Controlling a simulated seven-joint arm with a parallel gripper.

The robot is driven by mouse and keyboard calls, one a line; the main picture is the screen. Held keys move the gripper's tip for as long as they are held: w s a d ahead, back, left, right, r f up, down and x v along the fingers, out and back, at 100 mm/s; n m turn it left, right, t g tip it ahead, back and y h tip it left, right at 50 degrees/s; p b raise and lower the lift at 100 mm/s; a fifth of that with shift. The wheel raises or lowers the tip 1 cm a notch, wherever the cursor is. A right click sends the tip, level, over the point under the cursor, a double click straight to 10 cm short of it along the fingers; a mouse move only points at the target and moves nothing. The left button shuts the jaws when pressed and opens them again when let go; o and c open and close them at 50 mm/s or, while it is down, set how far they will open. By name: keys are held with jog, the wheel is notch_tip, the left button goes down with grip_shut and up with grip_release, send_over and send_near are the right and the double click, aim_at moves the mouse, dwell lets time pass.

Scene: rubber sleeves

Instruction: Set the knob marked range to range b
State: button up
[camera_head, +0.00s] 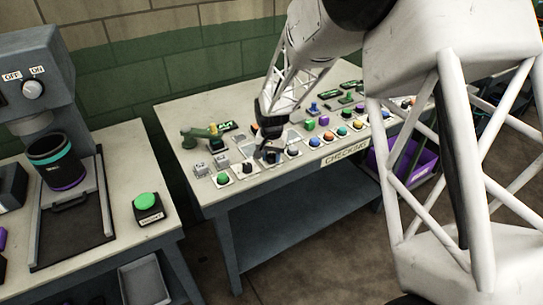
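My gripper (268,146) is black and points down over the front left part of the row of small controls on the "CHECKING" table (190,115). Its fingertips are at or just above a small dark control there. It is too small and covered to tell whether they touch it or whether they are open or shut. A small black knob on a pale plate (247,168) is just left of the gripper. No label reading "range" is legible, so I cannot tell which control is the range knob or how it is set.
A grey machine (35,75) with an OFF/ON knob (33,88) and a green button (147,201) stand on the left bench. A purple bin (412,160) sits lower right.

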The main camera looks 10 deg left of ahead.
aim_at(272, 156)
jog(key=o, duration=0.4)
jog(key=shift+r, duration=0.1)
jog(key=shift+r, duration=3.8)
